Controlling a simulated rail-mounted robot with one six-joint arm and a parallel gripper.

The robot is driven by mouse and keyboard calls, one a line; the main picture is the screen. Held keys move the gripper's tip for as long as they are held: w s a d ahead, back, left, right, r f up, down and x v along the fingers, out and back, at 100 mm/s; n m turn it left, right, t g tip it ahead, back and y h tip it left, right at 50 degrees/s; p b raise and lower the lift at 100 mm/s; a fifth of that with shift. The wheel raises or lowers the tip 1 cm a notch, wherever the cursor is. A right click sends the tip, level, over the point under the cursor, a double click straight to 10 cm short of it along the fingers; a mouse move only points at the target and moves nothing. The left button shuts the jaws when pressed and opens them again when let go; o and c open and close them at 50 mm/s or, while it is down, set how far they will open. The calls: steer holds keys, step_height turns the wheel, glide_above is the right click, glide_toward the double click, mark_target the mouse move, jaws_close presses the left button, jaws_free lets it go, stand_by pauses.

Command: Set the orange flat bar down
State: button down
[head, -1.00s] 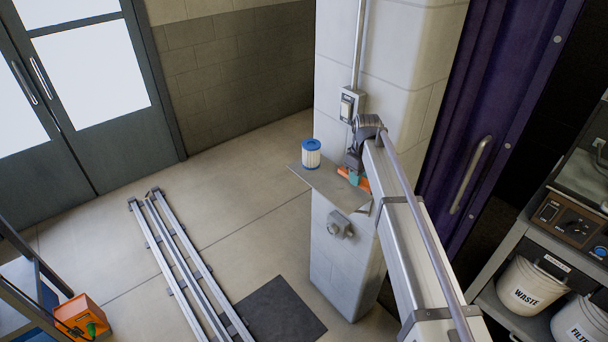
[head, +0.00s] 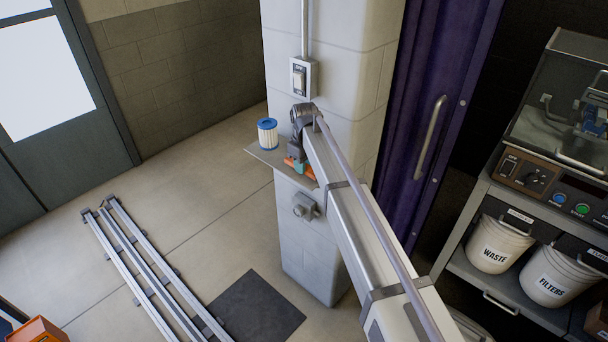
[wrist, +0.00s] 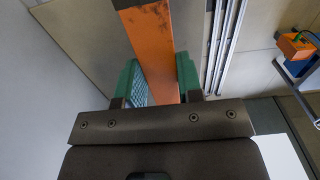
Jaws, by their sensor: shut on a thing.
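The orange flat bar (wrist: 150,45) is between the green fingertips of my gripper (wrist: 158,80) in the wrist view, and its far end runs out of the top of the picture. In the head view the bar (head: 308,172) shows as orange pieces either side of my gripper (head: 295,163), low over the small grey shelf (head: 262,154) on the pillar. My gripper is shut on the bar. I cannot tell whether the bar touches the shelf. My arm hides part of the shelf's right side.
A blue-and-white filter cartridge (head: 267,133) stands upright at the shelf's left back. A switch box (head: 302,77) is on the pillar above, and a round fitting (head: 304,207) is below the shelf. A purple curtain or door (head: 420,100) is at the right.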

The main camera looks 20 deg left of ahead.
steer(key=shift+f, duration=0.75)
steer(key=shift+r, duration=0.25)
steer(key=shift+f, duration=0.15)
steer(key=c, duration=1.2)
jaws_free()
steer(key=shift+f, duration=0.1)
steer(key=o, duration=0.4)
